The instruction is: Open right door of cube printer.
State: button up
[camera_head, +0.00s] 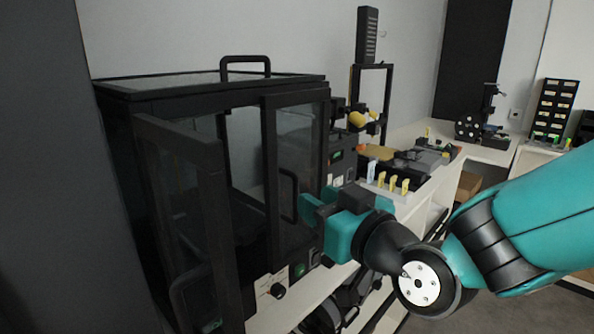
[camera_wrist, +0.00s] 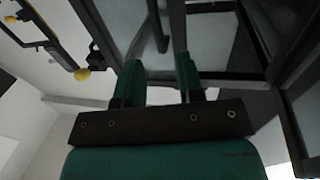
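The cube printer (camera_head: 170,84) is a black-framed box with clear panels, at the left of the head view. Its left door (camera_head: 209,230) stands swung open toward me. Its right door (camera_head: 270,150) has a black loop handle (camera_head: 293,196); I cannot tell whether this door is fully closed or slightly ajar. My teal gripper (camera_head: 312,207) is just right of that handle. In the wrist view the fingers (camera_wrist: 157,77) are apart with nothing between them, and a dark bar that looks like the handle (camera_wrist: 160,32) lies ahead of the gap. No contact is visible.
A control panel with a knob (camera_head: 278,290) is below the doors. A white bench (camera_head: 415,205) with yellow-topped items and tools runs right of the printer. My arm fills the right foreground. A black drawer rack (camera_head: 555,105) stands at the far right.

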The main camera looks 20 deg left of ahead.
aim_at(298, 189)
jog(key=p+x, duration=0.2)
jog(key=x, duration=0.4)
jog(key=shift+w+a, duration=0.15)
jog(key=shift+a, duration=0.05)
jog(key=shift+c, duration=0.5)
grip_shut()
